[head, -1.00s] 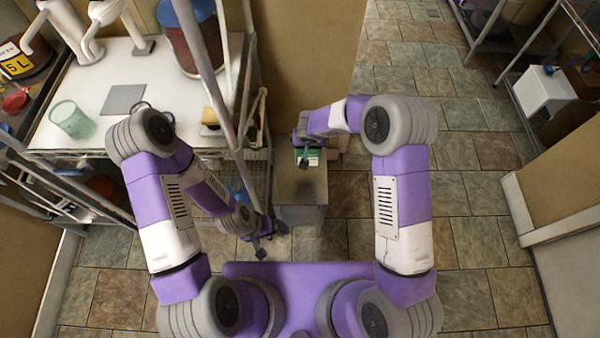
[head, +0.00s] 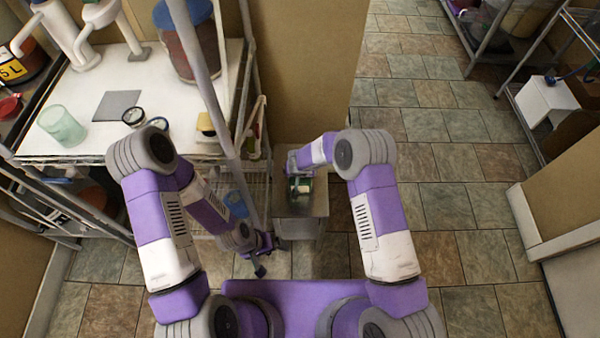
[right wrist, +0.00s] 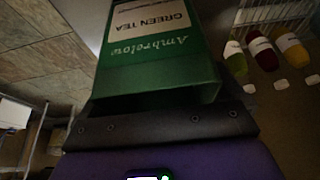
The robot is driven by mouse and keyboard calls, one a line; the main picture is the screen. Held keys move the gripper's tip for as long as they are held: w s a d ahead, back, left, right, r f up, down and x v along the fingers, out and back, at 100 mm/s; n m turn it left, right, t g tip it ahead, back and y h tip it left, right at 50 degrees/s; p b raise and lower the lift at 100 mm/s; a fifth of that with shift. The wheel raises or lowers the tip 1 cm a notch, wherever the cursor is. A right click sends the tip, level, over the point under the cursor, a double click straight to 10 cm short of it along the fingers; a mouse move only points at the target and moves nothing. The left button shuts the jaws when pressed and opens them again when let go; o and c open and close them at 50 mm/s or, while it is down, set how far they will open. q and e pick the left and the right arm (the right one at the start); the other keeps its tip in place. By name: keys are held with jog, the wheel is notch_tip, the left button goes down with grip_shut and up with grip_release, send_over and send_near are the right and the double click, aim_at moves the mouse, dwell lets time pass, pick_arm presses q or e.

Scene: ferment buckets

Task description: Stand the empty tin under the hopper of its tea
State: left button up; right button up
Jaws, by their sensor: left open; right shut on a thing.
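The green tin (right wrist: 165,60) fills the middle of the right wrist view, with a pale label reading "GREEN TEA" and the word "Ambrelow". It also shows small in the head view (head: 301,189), above a grey metal stand (head: 300,228). My right gripper (head: 296,176) is shut on the tin; its fingers are mostly hidden. I cannot tell whether the tin touches the stand. My left gripper (head: 260,258) is low beside the shelf unit, open and empty. No hopper can be clearly made out.
A white counter (head: 75,110) at left bears a greenish glass (head: 62,125), a grey square (head: 117,105) and a large blue-topped jar (head: 190,45). Red, yellow and green bottle-like things (right wrist: 262,52) show in the right wrist view. Tiled floor (head: 440,200) at right is open.

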jog(key=shift+r, duration=0.1)
jog(key=shift+f+b, duration=0.25)
jog(key=shift+b, duration=0.05)
jog(key=o, duration=0.7)
jog(key=shift+r, duration=0.1)
jog(key=shift+o, duration=0.2)
